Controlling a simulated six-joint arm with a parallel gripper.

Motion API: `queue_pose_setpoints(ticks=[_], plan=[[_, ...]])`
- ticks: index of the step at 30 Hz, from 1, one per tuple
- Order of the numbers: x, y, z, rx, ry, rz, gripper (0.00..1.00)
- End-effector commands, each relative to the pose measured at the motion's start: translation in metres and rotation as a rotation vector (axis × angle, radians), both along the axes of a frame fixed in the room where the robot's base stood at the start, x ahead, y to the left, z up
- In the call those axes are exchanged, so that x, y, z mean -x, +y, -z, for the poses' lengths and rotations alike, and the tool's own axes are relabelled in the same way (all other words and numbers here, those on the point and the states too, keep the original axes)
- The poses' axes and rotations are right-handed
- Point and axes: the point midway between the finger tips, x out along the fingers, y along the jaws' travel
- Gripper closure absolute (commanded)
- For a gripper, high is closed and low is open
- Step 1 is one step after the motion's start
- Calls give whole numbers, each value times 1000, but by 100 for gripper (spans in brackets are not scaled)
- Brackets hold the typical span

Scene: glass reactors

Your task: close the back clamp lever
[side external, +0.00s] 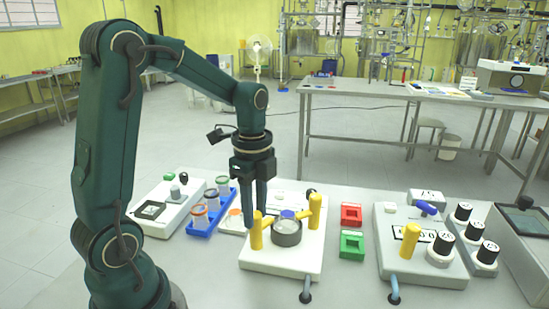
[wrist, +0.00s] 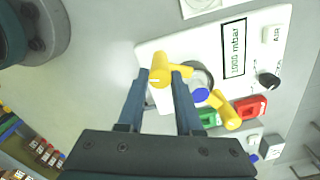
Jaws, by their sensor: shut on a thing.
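The white unit (side external: 258,262) has a round grey vessel (side external: 287,234) with two yellow levers beside it. The left yellow lever (side external: 256,236) stands upright under my gripper (side external: 256,208). The other yellow lever (side external: 315,212) stands upright at the vessel's right. In the wrist view, my gripper (wrist: 160,76) has its two fingers on either side of one yellow lever (wrist: 160,66) and is shut on it. The second yellow lever (wrist: 226,110) shows right of the vessel, near a blue round part (wrist: 201,95). I cannot tell which lever is the back one.
A red block (side external: 351,215) and a green block (side external: 352,245) stand right of the unit. Beyond them is another white unit (side external: 405,260) with black-capped cylinders. A blue rack (side external: 212,218) with vials stands at the left, beside a white device (side external: 165,208).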

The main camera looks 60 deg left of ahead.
Motion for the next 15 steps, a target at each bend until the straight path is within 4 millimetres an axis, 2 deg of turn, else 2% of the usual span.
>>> queue_pose_setpoints(ticks=[6, 15], plan=[[1, 1, 0, -4, 1, 180, 100], [1, 1, -1, -4, 1, 348, 100]])
